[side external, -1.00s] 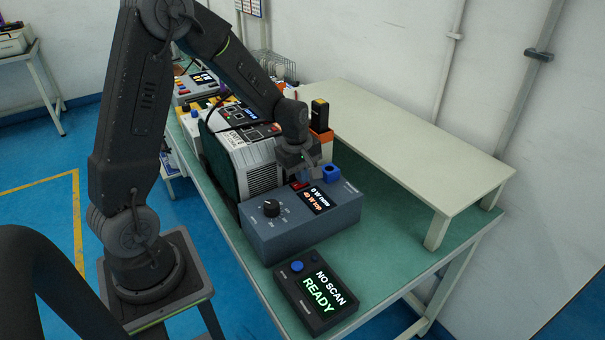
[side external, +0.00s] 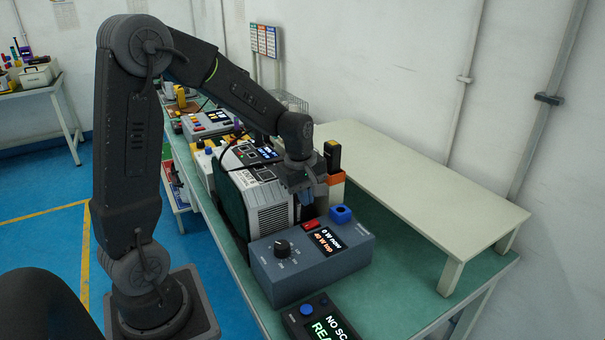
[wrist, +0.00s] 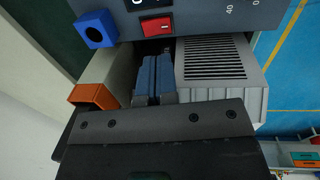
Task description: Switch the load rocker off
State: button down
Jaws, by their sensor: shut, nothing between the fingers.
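The load rocker is a small red switch (side external: 311,225) on the top of a blue-grey load box (side external: 345,262), near its far edge. It also shows in the wrist view (wrist: 157,26), just past my fingertips. The box's display (side external: 327,241) reads "0 W now" and "40 W top". My gripper (side external: 311,199) is shut and empty, close behind the rocker on the far side and apart from it. In the wrist view its blue fingers (wrist: 154,60) lie together, with a gap between their tips and the rocker. The rocker's exact tilt is too small to tell.
A blue square socket-like block (side external: 341,214) stands beside the rocker. A black dial (side external: 283,248) is on the box. A vented grey unit (side external: 272,208) and an orange holder (side external: 336,185) stand close to my gripper. A scanner box (side external: 306,310) is in front. A raised pale shelf (side external: 430,185) is at right.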

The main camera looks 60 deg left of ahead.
notch_tip(320, 180, up, 7)
send_over(314, 222)
jog(key=s, duration=0.3)
jog(key=shift+s+r, duration=0.15)
jog(key=shift+s, duration=0.05)
jog(key=shift+w, duration=0.75)
jog(key=f, duration=0.4)
jog(key=w+f, duration=0.1)
jog(key=f, duration=0.9)
jog(key=shift+w, duration=0.35)
